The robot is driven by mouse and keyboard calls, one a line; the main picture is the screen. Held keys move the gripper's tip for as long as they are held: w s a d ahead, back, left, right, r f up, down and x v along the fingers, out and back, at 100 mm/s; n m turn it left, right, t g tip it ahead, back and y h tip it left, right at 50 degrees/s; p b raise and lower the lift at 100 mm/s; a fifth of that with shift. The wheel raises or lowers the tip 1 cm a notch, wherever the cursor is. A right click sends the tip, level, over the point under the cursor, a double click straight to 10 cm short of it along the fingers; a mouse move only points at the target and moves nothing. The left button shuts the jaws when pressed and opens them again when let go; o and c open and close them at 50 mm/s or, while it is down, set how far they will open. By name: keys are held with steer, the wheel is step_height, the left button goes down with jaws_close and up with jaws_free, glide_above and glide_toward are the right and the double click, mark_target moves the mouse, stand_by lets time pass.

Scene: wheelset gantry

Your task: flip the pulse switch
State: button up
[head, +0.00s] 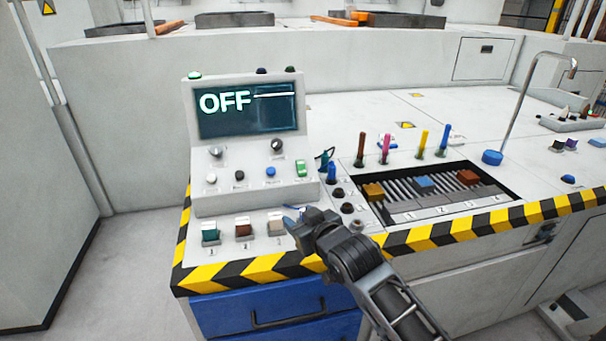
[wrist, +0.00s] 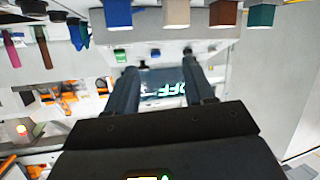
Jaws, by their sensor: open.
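No label reading pulse is legible, so I cannot tell which control is the pulse switch. The sloped console (head: 250,187) carries a white button (head: 211,178), a black button (head: 239,174), a blue button (head: 271,172) and a green rocker (head: 301,168). In front are a green switch (head: 210,233), a brown switch (head: 243,228) and a white switch (head: 275,224); a blue switch (wrist: 118,12) beside them shows in the wrist view. My gripper (head: 290,217) is open and empty, above the panel's front right of the white switch. Its fingers (wrist: 162,92) stand apart in the wrist view.
The console's screen (head: 247,116) reads OFF. Right of my gripper are dark round buttons (head: 347,208), a slotted tray (head: 440,195) with coloured blocks, and several upright coloured handles (head: 386,148). A striped edge (head: 250,270) borders the table, above blue drawers (head: 275,315).

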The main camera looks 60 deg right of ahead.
mark_target(301, 164)
steer(key=w+d+m+g+b, duration=0.1)
steer(key=w+d, duration=0.2)
steer(key=d, duration=0.3)
steer(key=w+d+m+g+h, duration=0.1)
steer(key=w+d+m, duration=0.1)
steer(key=d, duration=0.5)
steer(key=w+d+r+m+b, duration=0.1)
steer(key=w+d, duration=0.3)
steer(key=d, duration=0.2)
steer(key=shift+w+d+g+h+b, duration=0.2)
steer(key=shift+w+g+h+b, duration=0.15)
steer(key=shift+w+g+h, duration=0.05)
